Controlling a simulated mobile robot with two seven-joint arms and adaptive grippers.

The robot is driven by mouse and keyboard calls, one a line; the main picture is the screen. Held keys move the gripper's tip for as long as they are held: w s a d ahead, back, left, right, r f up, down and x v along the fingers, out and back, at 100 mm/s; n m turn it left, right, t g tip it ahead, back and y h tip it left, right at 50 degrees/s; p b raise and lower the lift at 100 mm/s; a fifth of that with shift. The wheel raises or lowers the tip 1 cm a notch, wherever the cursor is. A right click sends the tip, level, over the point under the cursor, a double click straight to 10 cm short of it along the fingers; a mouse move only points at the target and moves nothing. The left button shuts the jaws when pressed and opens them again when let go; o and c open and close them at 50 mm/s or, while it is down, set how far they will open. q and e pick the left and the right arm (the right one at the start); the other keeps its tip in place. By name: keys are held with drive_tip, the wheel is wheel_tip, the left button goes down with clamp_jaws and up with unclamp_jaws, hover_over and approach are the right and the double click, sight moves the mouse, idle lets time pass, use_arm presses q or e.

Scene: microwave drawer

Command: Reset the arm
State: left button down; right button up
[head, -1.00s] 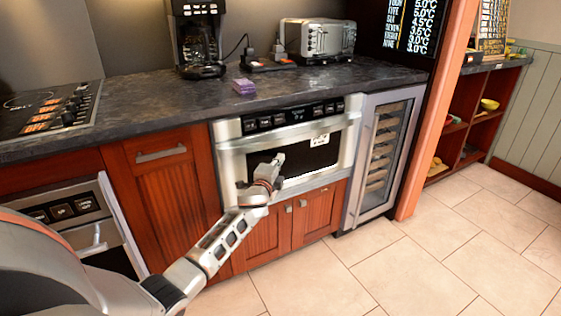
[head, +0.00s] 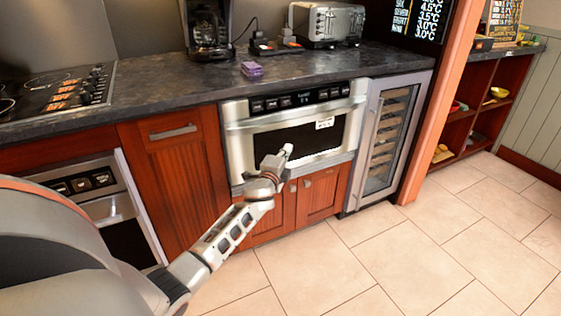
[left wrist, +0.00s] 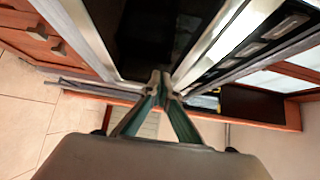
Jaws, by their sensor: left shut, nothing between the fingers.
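My left arm reaches in from the lower left of the head view. Its gripper (head: 284,154) is in front of the microwave drawer (head: 318,141), which is a steel unit with a dark window set under the counter. The drawer looks closed. In the left wrist view the two fingers of my left gripper (left wrist: 161,80) meet at the tips with nothing between them. The dark window and steel frame fill the upper part of that view. I cannot tell the exact gap to the drawer front. My right gripper is not in view.
A wine cooler (head: 385,142) stands to the right. The tiled floor (head: 430,250) at the right is clear.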

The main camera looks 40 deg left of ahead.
use_arm(q)
drive_tip(key=p+v, duration=0.1)
drive_tip(key=v, duration=0.5)
drive_tip(key=shift+s+d, duration=0.2)
drive_tip(key=shift+s, duration=0.05)
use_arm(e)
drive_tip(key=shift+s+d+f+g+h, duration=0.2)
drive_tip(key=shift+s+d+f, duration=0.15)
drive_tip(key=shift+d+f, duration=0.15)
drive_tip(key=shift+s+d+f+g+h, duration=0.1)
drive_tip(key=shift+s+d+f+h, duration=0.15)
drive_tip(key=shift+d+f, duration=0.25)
